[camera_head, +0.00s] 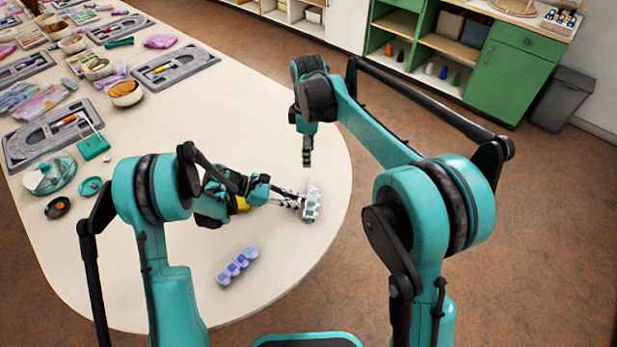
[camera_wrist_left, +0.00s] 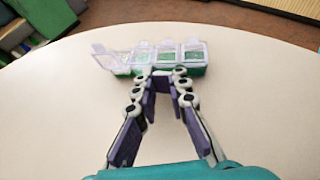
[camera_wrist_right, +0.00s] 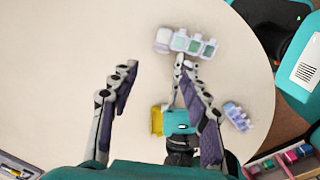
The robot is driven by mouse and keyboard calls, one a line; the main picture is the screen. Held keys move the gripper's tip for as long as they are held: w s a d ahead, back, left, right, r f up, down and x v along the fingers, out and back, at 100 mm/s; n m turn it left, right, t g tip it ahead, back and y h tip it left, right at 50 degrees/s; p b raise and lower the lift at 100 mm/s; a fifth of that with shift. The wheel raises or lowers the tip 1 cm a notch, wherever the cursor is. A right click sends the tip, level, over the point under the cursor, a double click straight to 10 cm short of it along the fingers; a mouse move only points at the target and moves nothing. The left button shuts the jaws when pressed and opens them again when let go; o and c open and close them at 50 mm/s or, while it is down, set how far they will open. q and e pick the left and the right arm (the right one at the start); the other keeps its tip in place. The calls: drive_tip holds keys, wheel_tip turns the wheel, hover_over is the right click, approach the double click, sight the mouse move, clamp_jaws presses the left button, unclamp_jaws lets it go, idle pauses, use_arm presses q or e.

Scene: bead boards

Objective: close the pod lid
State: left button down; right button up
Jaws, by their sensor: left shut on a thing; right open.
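A pod with green compartments and clear lids (camera_wrist_left: 170,57) shows in the left wrist view, with several compartments in a row. Its leftmost lid (camera_wrist_left: 104,57) stands open and tilted outward; the other lids look shut. In the head view the pod (camera_head: 312,203) lies near the table's right edge. My left gripper (camera_wrist_left: 160,77) is shut on the pod's near side. My right gripper (camera_head: 307,160) is open and empty above the table, behind the pod. In the right wrist view the pod (camera_wrist_right: 194,44) lies beyond the spread fingers, with the whitish open end at left.
A second pod with blue and purple lids (camera_head: 237,266) lies on the table (camera_head: 200,300) at front. Grey trays (camera_head: 175,68), bowls and bead bags crowd the far left. A clear round container (camera_head: 50,174) stands left. The table around the pod is clear.

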drive_tip(key=shift+m, duration=0.3)
wheel_tip(320, 180, down, 12)
drive_tip(key=shift+r, duration=0.1)
clamp_jaws()
